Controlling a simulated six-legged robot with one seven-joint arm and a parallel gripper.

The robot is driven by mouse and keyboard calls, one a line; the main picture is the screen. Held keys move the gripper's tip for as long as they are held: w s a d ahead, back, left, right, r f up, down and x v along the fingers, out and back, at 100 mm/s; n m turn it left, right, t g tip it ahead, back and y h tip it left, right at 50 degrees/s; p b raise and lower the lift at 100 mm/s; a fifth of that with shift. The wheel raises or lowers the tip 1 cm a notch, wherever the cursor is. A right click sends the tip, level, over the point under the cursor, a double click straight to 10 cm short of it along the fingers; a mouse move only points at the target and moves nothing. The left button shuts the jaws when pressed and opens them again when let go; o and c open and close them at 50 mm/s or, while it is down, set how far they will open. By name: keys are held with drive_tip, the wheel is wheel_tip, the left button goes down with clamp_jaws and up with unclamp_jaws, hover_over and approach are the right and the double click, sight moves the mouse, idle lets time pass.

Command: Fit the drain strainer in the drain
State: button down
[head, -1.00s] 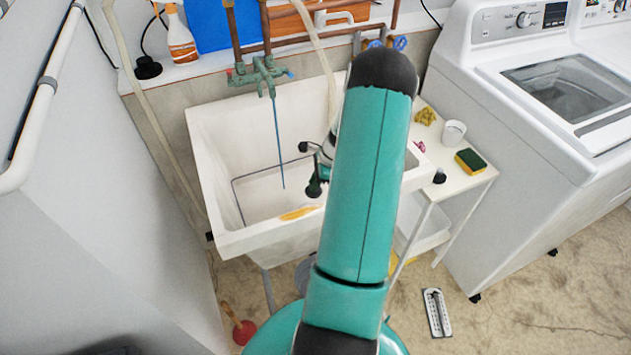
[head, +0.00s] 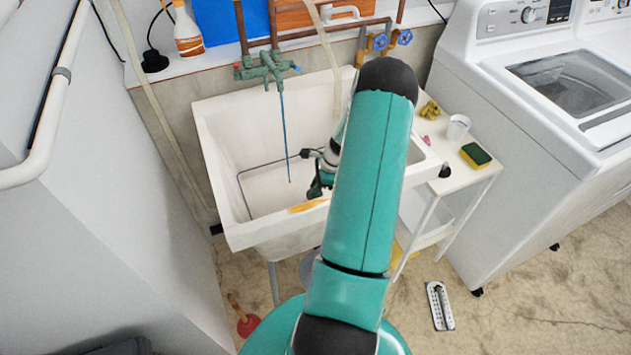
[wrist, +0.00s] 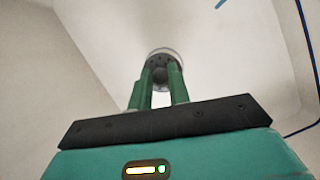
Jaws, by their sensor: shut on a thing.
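My gripper (wrist: 158,90) is shut on the drain strainer (wrist: 165,56), a small round grey metal piece with dark holes and a pale rim. It holds the strainer at its fingertips inside the white sink (head: 222,165). In the head view my gripper (head: 318,182) is small and partly hidden behind my teal arm, low in the basin, and the strainer cannot be made out. The drain cannot be made out in either view. I cannot tell whether the strainer touches the basin floor.
A thin blue rod or stream (head: 286,140) hangs from the green faucet (head: 266,70) into the basin. A dark wire frame (head: 262,167) and a yellow item (head: 308,205) are near my gripper. A side table (head: 466,183) with a sponge (head: 476,155) and cup (head: 457,127) stands right.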

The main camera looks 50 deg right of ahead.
drive_tip(key=shift+f, duration=2.45)
drive_tip(key=shift+a+f, duration=0.1)
drive_tip(key=shift+f, duration=0.65)
drive_tip(key=c, duration=1.2)
unclamp_jaws()
drive_tip(key=shift+c, duration=0.2)
drive_tip(key=v, duration=1.3)
drive_tip(key=shift+r, duration=0.35)
